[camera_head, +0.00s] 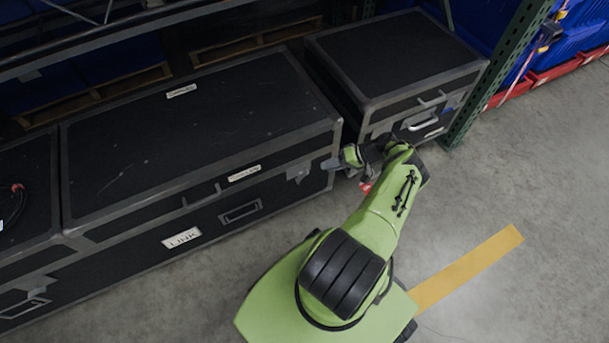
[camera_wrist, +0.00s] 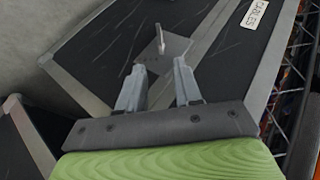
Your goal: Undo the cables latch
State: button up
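The case with the "CABLES" label (camera_wrist: 255,13) fills much of the wrist view. Its latch (camera_wrist: 163,47) is a grey plate with a small pale lever standing out. My gripper (camera_wrist: 160,67) is open, its two fingers apart with nothing visible between them, and the latch is just beyond the fingertips. In the head view, my gripper (camera_head: 330,164) is at the right end of the long black case (camera_head: 200,125). A latch (camera_head: 298,172) shows on that case's front, just left of the fingers. The small front label (camera_head: 244,173) is too small to read surely there.
A smaller black case (camera_head: 395,55) with a handle stands to the right, close to my arm. A lower label (camera_head: 181,237) reads "LINK". A green rack post (camera_head: 500,70) stands at the right. Grey floor with a yellow stripe (camera_head: 468,268) is clear at the right front.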

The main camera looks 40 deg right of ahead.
aim_at(305, 174)
jog(key=b+x, duration=0.1)
jog(key=x, duration=1)
jog(key=shift+w+a+f, duration=0.15)
jog(key=shift+a+f, duration=0.05)
jog(key=shift+c, duration=0.3)
grip_shut()
